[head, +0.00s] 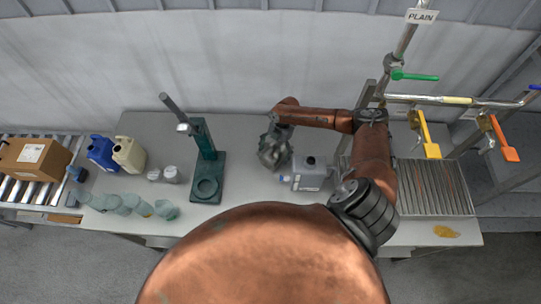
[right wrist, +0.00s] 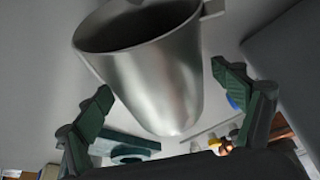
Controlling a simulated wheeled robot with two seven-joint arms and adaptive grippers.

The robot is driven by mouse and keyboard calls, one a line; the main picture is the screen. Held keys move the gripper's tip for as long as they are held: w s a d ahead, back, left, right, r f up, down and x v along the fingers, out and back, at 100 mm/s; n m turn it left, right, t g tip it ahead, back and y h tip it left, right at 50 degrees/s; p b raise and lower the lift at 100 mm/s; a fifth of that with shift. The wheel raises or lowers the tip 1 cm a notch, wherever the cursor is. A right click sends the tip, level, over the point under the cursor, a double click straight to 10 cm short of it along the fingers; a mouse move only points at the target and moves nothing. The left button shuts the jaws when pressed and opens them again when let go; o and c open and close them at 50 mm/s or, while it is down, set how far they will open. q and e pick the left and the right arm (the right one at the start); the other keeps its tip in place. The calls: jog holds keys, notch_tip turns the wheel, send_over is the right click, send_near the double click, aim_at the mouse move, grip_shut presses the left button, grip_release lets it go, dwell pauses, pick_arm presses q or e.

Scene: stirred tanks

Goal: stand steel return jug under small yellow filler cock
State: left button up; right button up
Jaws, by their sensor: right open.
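The steel jug (right wrist: 150,70) fills the upper middle of the right wrist view, its mouth toward the top left. My right gripper (right wrist: 165,88) is open, with one green-padded finger on each side of the jug's lower part; I see no firm grip. In the head view my right gripper (head: 274,152) is over the middle of the bench, and I cannot make out the jug there, probably hidden by the gripper. The yellow filler cock (head: 428,140) hangs at the right above the slatted drip grate (head: 445,187). My left gripper is not in view.
An orange cock (head: 504,140) hangs right of the yellow one.

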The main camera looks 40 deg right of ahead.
jog(key=shift+f, duration=0.3)
jog(key=shift+c, duration=0.6)
jog(key=c, duration=1.3)
